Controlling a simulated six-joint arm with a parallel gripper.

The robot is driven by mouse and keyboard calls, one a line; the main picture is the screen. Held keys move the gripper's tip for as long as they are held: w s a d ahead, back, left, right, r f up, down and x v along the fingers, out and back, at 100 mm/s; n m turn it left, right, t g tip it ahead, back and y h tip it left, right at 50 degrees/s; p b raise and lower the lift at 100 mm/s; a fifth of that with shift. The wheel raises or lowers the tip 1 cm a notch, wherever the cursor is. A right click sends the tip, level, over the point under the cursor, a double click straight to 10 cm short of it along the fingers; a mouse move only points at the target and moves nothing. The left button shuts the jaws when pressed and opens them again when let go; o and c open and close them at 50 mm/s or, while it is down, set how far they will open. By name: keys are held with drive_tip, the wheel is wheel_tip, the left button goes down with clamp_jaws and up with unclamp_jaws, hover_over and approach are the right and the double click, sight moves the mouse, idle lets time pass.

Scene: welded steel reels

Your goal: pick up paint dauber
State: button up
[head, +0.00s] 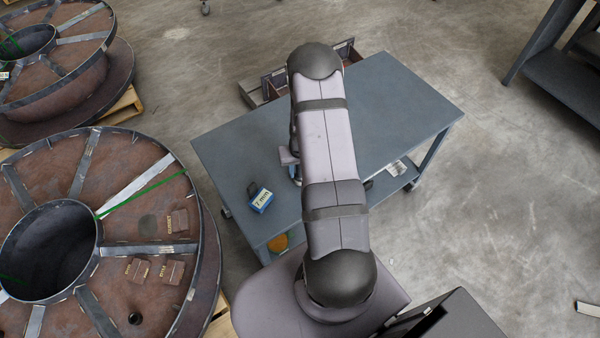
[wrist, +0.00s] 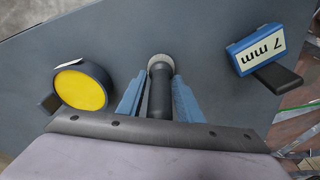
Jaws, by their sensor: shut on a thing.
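The paint dauber (wrist: 160,98) is a dark cylinder with a pale grey round end, in the middle of the wrist view. My gripper (wrist: 157,84) is shut on it, with one blue finger on each side. Its lower end is hidden by the gripper body. I cannot tell whether it touches the table or is raised. In the head view my arm hides the dauber and most of the gripper.
A blue block marked "7 mm" (wrist: 256,50) with a dark handle lies right of the gripper on the grey table (head: 410,105). A yellow-faced round dark thing (wrist: 82,89) is left in the wrist view. Metal boxes (head: 250,92) stand at the table's back edge. Large steel reels (head: 130,165) stand left.

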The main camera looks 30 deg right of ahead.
drive_tip(key=shift+r, duration=0.2)
drive_tip(key=shift+r+b, duration=1)
drive_tip(key=shift+r, duration=3.85)
drive_tip(key=s+d+f+m+t+b, duration=0.1)
drive_tip(key=s+d+f+m+b, duration=0.2)
drive_tip(key=d, duration=0.5)
drive_tip(key=s+d+f+m, duration=0.1)
drive_tip(key=s+d+m, duration=0.4)
drive_tip(key=d, duration=0.4)
drive_tip(key=w+a+r+n+t+y, duration=0.1)
drive_tip(key=w+r+n+t+y, duration=0.1)
drive_tip(key=w+r+n, duration=0.3)
drive_tip(key=shift+w+r+n, duration=0.15)
drive_tip(key=shift+w+n, duration=0.65)
drive_tip(key=shift+n, duration=0.5)
